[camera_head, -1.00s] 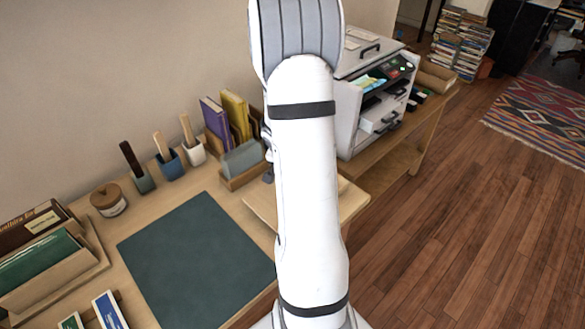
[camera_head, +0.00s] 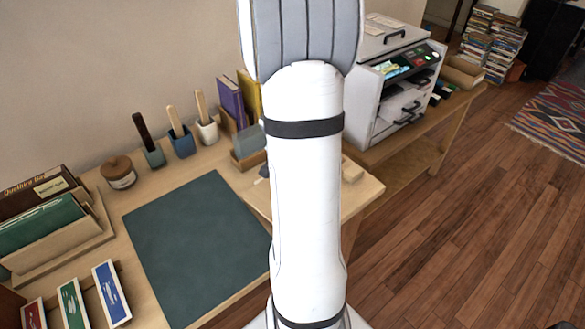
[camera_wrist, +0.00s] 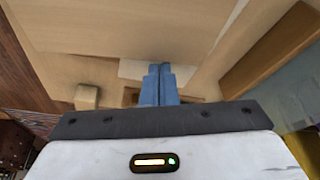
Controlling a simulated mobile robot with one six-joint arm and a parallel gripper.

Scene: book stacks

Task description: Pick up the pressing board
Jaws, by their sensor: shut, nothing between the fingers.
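A flat, light wooden board, which looks like the pressing board (camera_head: 364,192), lies on the desk right of the dark green mat (camera_head: 195,245). My arm hides its middle in the head view. In the wrist view a broad pale wooden surface (camera_wrist: 120,25), probably this board, fills the upper part. My gripper (camera_wrist: 158,72) has blue fingers that are together, with nothing between them. The fingertips point at the pale wood. I cannot tell whether they touch it. The gripper is hidden behind my arm in the head view.
A small wooden block (camera_head: 352,170) sits by the board's back edge. Behind are a grey-filled holder (camera_head: 248,142), upright books (camera_head: 232,102) and tool cups (camera_head: 181,143). A white machine (camera_head: 390,90) stands at the back right. Open floor (camera_head: 450,230) lies to the right.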

